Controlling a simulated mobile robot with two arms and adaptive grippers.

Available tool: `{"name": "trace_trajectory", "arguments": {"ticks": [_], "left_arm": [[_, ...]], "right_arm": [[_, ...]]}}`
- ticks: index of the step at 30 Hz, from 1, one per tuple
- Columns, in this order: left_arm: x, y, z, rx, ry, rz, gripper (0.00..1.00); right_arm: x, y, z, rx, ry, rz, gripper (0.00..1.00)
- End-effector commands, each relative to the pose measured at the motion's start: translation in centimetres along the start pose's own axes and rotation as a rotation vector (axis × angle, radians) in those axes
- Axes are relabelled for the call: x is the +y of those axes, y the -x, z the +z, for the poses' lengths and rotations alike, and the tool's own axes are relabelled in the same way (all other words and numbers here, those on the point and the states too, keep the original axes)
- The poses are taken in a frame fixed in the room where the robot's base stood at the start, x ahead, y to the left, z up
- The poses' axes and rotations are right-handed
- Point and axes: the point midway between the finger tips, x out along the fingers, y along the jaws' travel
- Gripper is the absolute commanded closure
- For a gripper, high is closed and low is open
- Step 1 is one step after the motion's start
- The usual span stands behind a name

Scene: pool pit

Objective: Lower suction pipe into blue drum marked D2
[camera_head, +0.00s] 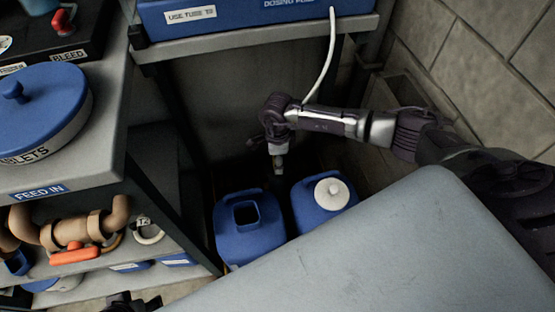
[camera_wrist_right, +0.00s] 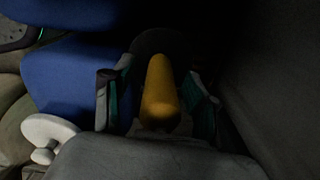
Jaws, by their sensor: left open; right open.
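Two blue drums stand low in the gap between the shelf and the wall. The left drum (camera_head: 246,243) has an open square mouth; the right drum (camera_head: 308,210) has a white round cap. No D2 mark is readable. My right gripper (camera_head: 279,168) points down just above and behind them. In the right wrist view its fingers (camera_wrist_right: 158,105) are apart, with a yellow rod-like piece (camera_wrist_right: 160,92) between them; I cannot tell if they touch it. I cannot identify the suction pipe surely. My left gripper (camera_head: 132,302) is open at the bottom edge, partly cut off.
A white hose (camera_head: 325,60) hangs from a blue unit (camera_head: 240,12) on the upper shelf and passes behind my right arm. A grey surface (camera_head: 390,255) fills the lower right. A grey shelf (camera_head: 100,150) with a blue-lidded tub (camera_head: 45,95) stands left. A block wall is right.

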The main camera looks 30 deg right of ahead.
Motion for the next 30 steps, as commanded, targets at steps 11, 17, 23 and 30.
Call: {"name": "trace_trajectory", "arguments": {"ticks": [11,17,23,30], "left_arm": [[-0.02,0.16,-0.01,0.001,0.000,-0.001,0.48],[-0.02,0.15,-0.02,0.002,0.000,-0.001,0.48],[-0.02,0.15,-0.02,0.002,0.001,-0.001,0.48],[-0.02,0.23,-0.06,0.002,0.000,0.000,0.48]], "right_arm": [[0.01,-0.11,0.02,-0.001,0.000,0.000,0.59],[0.01,-0.10,0.02,-0.001,0.000,0.000,0.92],[0.00,-0.09,0.01,-0.001,-0.001,0.000,0.83],[-0.03,0.07,0.03,-0.002,-0.001,-0.001,1.00]]}}
